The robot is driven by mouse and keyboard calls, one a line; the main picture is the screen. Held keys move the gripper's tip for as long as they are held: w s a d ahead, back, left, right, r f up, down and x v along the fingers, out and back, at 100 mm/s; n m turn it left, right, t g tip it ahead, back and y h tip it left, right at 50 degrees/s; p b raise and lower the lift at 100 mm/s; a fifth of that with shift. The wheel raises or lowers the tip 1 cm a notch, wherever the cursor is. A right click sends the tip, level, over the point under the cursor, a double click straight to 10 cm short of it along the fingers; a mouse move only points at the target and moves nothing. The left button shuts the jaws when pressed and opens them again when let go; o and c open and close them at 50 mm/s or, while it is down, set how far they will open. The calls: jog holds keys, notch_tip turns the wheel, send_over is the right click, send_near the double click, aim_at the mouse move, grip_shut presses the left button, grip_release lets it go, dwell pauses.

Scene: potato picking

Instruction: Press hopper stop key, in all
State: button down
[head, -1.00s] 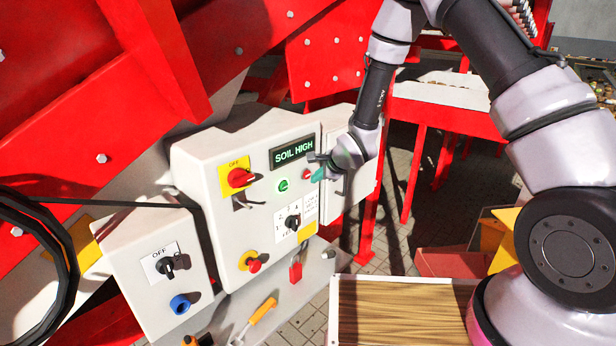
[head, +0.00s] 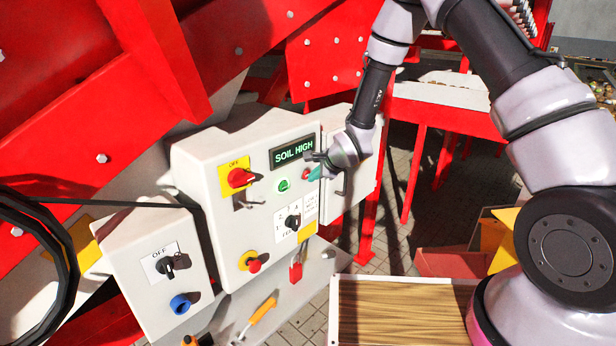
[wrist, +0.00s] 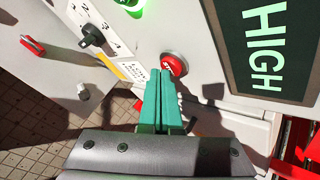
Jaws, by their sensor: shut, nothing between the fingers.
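A round red push button (head: 306,174) sits on the pale control box, right of a lit green button (head: 283,185) and below the green SOIL HIGH display (head: 293,151). The red button also shows in the wrist view (wrist: 175,62), with small white marking on its face. My gripper (head: 314,173) is shut and empty, its teal fingers side by side. In the wrist view the fingertips (wrist: 160,73) lie at the lower-left edge of the red button in the picture. I cannot tell whether they touch it.
The box also carries a red rotary switch (head: 239,178) on a yellow plate, a black selector (head: 293,221) and a red button on yellow (head: 250,262). A smaller box (head: 135,255) stands at left. A wood-topped surface (head: 400,310) lies in front.

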jog(key=shift+w+a, duration=0.15)
dwell(0.3)
jog(key=shift+s+d, duration=0.5)
jog(key=shift+d, duration=0.15)
jog(key=shift+d, duration=0.1)
jog(key=shift+s+d, duration=0.8)
jog(key=shift+d, duration=0.15)
jog(key=shift+s+d, duration=0.75)
jog(key=shift+d, duration=0.2)
